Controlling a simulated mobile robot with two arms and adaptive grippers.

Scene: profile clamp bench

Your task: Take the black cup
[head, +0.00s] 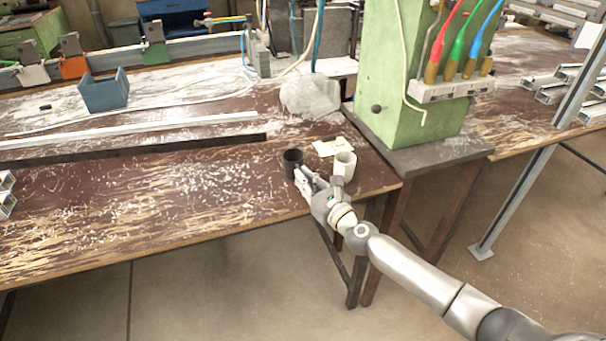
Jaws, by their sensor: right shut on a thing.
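A small black cup (291,158) stands upright near the front right corner of the worn wooden bench (130,210). My right gripper (299,174) reaches in from the lower right and is shut on the black cup at its right, near side. The fingers cover part of the cup's lower right, so the exact contact is hard to see. My left gripper is not in view.
A white cup (344,162) stands just right of the black one, close to my right gripper. A green machine column (400,90) stands at the right. The bench's left front is clear.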

